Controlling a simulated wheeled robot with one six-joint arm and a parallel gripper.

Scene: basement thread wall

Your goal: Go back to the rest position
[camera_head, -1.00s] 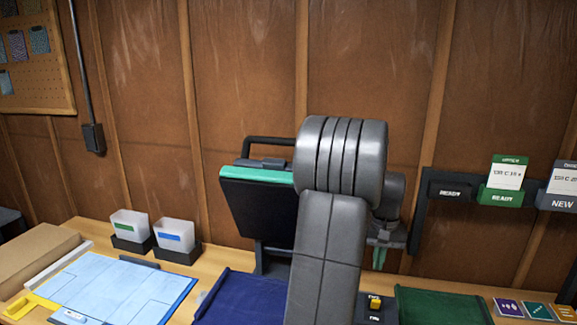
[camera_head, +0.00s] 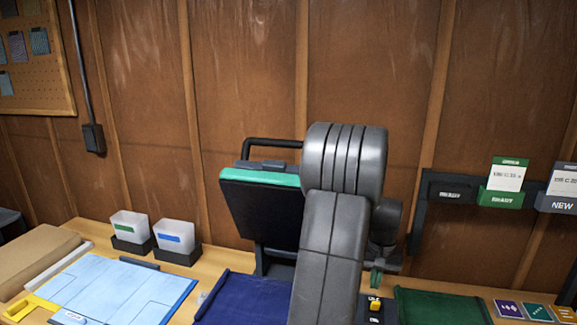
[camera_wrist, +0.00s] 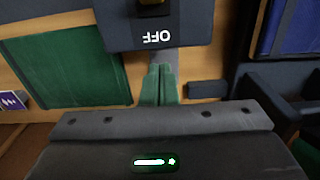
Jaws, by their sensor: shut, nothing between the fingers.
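My gripper (camera_head: 376,279) hangs above the bench at the right of my arm, partly hidden behind the arm link. In the wrist view its green fingers (camera_wrist: 158,84) are together, with nothing between them. A dark switch box (camera_head: 375,318) with a yellow toggle (camera_head: 375,303) sits below it on the bench. In the wrist view the box (camera_wrist: 190,33), marked OFF upside down, lies just beyond the fingertips. I cannot tell the exact gap between them.
A green mat (camera_head: 440,307) lies right of the box, a blue mat (camera_head: 243,302) left. A black press-like device (camera_head: 262,207) with a green edge stands behind my arm. Two bins (camera_head: 175,236) and a light-blue board (camera_head: 118,287) are at left. A card rack (camera_head: 500,197) hangs at right.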

